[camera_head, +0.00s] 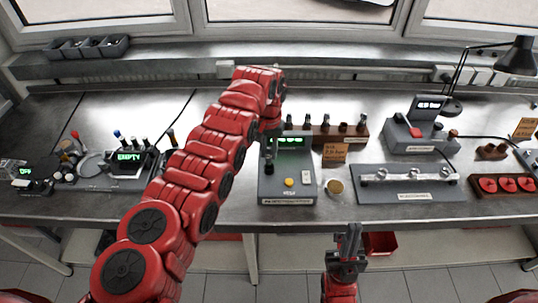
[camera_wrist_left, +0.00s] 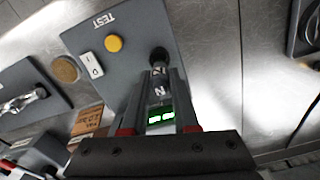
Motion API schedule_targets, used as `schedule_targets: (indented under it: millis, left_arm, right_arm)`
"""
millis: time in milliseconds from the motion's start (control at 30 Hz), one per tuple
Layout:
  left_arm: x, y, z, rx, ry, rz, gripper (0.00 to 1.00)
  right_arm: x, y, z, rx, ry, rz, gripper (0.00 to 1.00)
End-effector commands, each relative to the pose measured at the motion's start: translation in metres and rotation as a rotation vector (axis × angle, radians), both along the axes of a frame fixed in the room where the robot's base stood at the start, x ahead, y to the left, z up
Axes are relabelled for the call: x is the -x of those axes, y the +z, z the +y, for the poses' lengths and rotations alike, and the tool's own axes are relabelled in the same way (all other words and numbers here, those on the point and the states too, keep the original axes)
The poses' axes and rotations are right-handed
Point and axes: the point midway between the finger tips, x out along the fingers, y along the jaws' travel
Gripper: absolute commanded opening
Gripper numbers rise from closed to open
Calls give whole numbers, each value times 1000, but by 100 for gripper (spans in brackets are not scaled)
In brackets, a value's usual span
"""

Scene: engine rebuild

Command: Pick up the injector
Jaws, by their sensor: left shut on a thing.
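In the head view my left gripper (camera_head: 269,140) is over the left side of the test unit (camera_head: 288,194), partly hidden by my arm. My right gripper (camera_head: 348,238) is below the bench's front edge, away from the injector; its jaw opening is unclear.
The test unit has a green display, a yellow button and a switch. A round brass-coloured piece (camera_head: 334,187) and a grey plate with fittings (camera_head: 405,196) are to the right. Bare bench lies along the front.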

Motion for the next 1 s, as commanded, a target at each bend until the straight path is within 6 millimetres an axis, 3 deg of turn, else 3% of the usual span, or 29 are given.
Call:
schedule_targets:
  millis: [33, 300, 467, 800, 900, 1000]
  left_arm:
    - [1, 9, 1, -3, 0, -2, 0]
    - [27, 15, -11, 9, 1, 1, 0]
    - [52, 15, -22, 12, 2, 1, 0]
    - [116, 17, -48, 10, -2, 6, 0]
    - [129, 18, -52, 10, 0, 5, 0]
    - [134, 17, -58, 7, -5, -6, 0]
  right_arm:
    - [0, 11, 0, 0, 0, 0, 0]
    - [0, 58, 0, 0, 0, 0, 0]
    - [0, 76, 0, 0, 0, 0, 0]
    - [0, 97, 0, 0, 0, 0, 0]
    - [0, 104, 0, 0, 0, 0, 0]
    - [0, 96, 0, 0, 0, 0, 0]
